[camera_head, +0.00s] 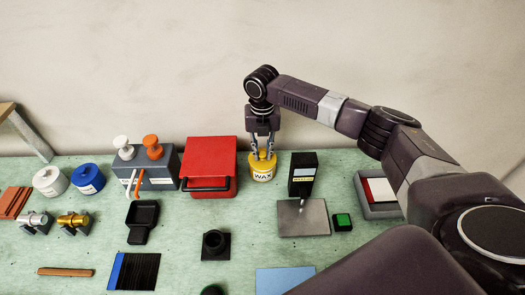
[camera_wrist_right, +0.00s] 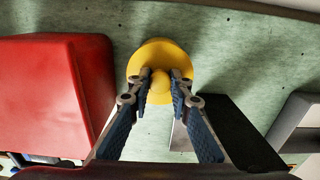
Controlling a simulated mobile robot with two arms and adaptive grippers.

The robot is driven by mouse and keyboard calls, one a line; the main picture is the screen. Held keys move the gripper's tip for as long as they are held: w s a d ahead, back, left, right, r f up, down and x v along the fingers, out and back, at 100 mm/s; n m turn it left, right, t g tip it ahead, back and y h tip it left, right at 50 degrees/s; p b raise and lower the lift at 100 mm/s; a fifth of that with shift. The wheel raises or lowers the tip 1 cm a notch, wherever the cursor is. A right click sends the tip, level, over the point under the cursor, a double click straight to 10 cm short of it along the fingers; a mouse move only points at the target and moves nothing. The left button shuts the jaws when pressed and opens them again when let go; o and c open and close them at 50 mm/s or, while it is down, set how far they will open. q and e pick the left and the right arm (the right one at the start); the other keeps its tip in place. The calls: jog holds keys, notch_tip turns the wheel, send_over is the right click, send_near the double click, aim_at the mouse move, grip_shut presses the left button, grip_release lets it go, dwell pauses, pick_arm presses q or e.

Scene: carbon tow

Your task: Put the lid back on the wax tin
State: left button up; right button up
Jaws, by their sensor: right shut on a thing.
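The yellow wax tin (camera_head: 262,175), labelled WAX, stands at the back of the bench between a red case and a black block. My right gripper (camera_head: 263,154) is directly above it, pointing down. In the right wrist view, the fingers of my right gripper (camera_wrist_right: 160,84) are shut on the knob of the round yellow lid (camera_wrist_right: 157,55). The lid lines up with the tin and hides its opening. I cannot tell whether it is fully seated or slightly above the rim. My left gripper is not in view.
The red case (camera_head: 210,153) stands close to the tin's left, and the black block (camera_head: 303,164) close to its right. A grey metal plate (camera_head: 290,222) lies in front of the block. The bench in front of the tin has a small clear patch.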

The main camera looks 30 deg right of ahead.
jog(key=shift+p, duration=0.6)
dwell(0.9)
jog(key=shift+f, duration=0.15)
dwell(0.8)
jog(key=shift+p, duration=0.35)
dwell(0.6)
jog(key=o, duration=0.8)
jog(key=shift+o, duration=0.2)
jog(key=o, duration=0.4)
